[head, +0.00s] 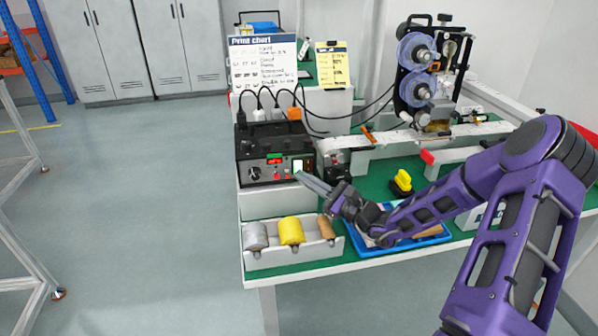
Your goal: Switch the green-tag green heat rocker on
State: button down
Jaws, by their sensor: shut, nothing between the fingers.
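A black control box (265,150) stands on a white block at the left of the green table. Its front carries a dial, a small red display, a green tag (275,156) above that display, and small red-lit parts.
A white bin (292,253) holds grey, yellow and brown rolls at the table's front left. A blue tray (380,243) lies under my arm. A yellow-handled tool (402,182) sits behind it. A printing machine (418,75) stands at the back right. Cables hang behind the box.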

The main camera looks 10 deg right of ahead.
jog(key=shift+s, duration=0.15)
jog(key=shift+s+r+p, duration=0.1)
jog(key=shift+s+p, duration=0.35)
jog(key=shift+s, duration=0.15)
jog(key=shift+s+r+p, duration=0.2)
jog(key=shift+s+p, duration=0.3)
jog(key=shift+s, duration=0.75)
jog(key=shift+s+r+p, duration=0.2)
jog(key=shift+s+p, duration=0.3)
jog(key=shift+s, duration=0.75)
